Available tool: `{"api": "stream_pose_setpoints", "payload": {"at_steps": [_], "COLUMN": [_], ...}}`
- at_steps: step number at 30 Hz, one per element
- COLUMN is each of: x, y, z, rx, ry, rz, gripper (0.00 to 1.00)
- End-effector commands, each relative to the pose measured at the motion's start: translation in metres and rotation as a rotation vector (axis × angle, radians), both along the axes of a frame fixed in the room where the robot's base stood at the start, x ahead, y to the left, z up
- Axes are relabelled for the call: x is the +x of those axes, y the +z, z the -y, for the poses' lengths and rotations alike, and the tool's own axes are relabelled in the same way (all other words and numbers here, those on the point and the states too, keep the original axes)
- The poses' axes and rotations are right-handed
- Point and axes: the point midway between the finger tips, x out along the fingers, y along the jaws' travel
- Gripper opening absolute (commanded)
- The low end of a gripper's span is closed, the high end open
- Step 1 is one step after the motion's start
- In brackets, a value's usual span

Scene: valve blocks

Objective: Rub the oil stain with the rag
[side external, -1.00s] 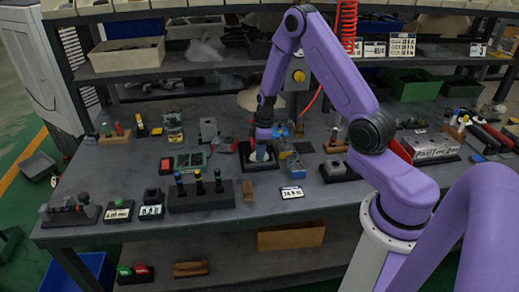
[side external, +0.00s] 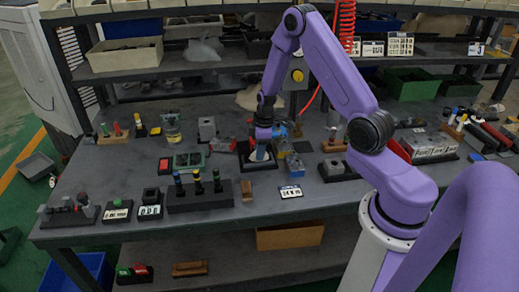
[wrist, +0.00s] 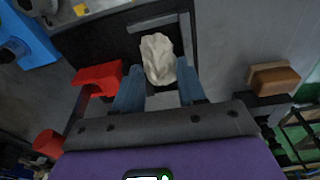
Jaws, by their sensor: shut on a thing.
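My gripper (side external: 262,152) points down over a dark square plate (side external: 249,163) in the middle of the bench. In the wrist view, a crumpled cream rag (wrist: 157,58) sits at the tips of my two blue fingers (wrist: 160,88), and the gripper is shut on it. The rag is over the dark plate (wrist: 100,42), which has a pale grey edge. In the side view the rag shows only as a small pale patch under the fingers. I cannot make out the oil stain; the rag and fingers cover part of the plate.
A red part (wrist: 97,78) is close to the fingers. Bench space at the front right is clear.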

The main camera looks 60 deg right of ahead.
Motion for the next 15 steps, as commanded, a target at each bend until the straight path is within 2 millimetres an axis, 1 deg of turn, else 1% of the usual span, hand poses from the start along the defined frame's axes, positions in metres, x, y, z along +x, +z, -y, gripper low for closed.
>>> {"api": "stream_pose_setpoints", "payload": {"at_steps": [9, 15], "x": [0.0083, 0.0077], "y": [-0.0025, -0.0023], "z": [-0.0086, -0.0081], "rx": [0.000, -0.001], "ry": [0.001, 0.001], "rz": [0.000, 0.004], "gripper": [0.16, 0.16]}}
